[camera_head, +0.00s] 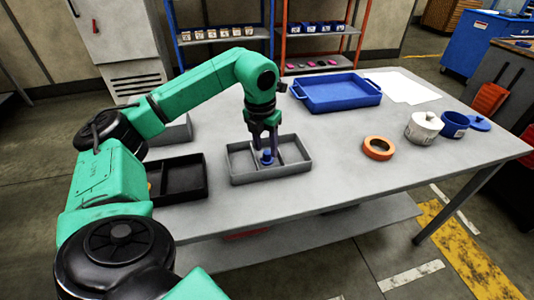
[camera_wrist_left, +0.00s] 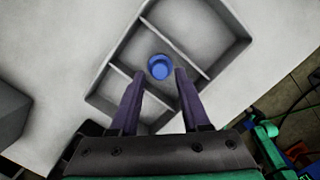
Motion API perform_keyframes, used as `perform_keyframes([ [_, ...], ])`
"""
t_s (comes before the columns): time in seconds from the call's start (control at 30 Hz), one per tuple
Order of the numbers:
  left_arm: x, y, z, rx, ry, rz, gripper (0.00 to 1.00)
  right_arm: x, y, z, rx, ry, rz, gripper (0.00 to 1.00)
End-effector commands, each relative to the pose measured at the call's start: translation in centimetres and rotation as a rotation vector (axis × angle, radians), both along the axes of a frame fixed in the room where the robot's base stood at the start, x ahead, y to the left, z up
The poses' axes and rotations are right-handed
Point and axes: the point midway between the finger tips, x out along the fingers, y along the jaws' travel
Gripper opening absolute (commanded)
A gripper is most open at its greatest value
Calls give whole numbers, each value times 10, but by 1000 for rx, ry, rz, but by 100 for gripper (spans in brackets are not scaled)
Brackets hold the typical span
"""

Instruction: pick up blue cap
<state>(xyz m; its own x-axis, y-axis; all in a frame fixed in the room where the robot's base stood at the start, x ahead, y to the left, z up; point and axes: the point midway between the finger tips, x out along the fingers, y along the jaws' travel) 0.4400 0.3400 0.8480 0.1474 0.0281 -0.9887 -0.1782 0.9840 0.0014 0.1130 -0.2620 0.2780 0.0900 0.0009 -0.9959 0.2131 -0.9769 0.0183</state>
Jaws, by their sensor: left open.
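The blue cap (camera_head: 267,157) is in the middle compartment of a grey divided tray (camera_head: 271,178) on the table. In the left wrist view the blue cap (camera_wrist_left: 160,67) shows round, just beyond and between the fingertips. My left gripper (camera_head: 265,143) points down over the tray, directly above the cap. In the wrist view my left gripper (camera_wrist_left: 158,78) is open, with one purple finger on each side and nothing between them. I cannot tell whether the fingers reach down around the cap. My right gripper is not in view.
A black divided tray (camera_head: 180,180) stands left of the grey tray. A blue tray (camera_head: 337,94) is behind it. An orange tape roll (camera_head: 378,148), a white pot (camera_head: 423,127) and a blue pot (camera_head: 454,124) stand to the right. The table front is clear.

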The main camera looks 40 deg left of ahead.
Motion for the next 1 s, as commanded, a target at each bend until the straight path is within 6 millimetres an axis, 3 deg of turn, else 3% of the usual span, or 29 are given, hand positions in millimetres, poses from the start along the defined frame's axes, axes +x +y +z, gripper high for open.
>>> perform_keyframes([
  [0.1, 2, 1, -19, 0, 2, 0, 46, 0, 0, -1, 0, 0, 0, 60],
  [0.33, 3, 0, -22, -1, 0, 0, 46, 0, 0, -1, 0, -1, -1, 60],
  [0.4, 3, 0, -22, -1, 0, 0, 20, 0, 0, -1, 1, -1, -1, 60],
  [0.47, 3, 0, -21, -1, 0, 0, 0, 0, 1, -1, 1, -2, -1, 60],
  [0.83, 4, 0, -17, -2, -2, 0, 0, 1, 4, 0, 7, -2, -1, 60],
  [1.0, 4, 0, 7, -2, -4, 0, 0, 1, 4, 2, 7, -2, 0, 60],
])
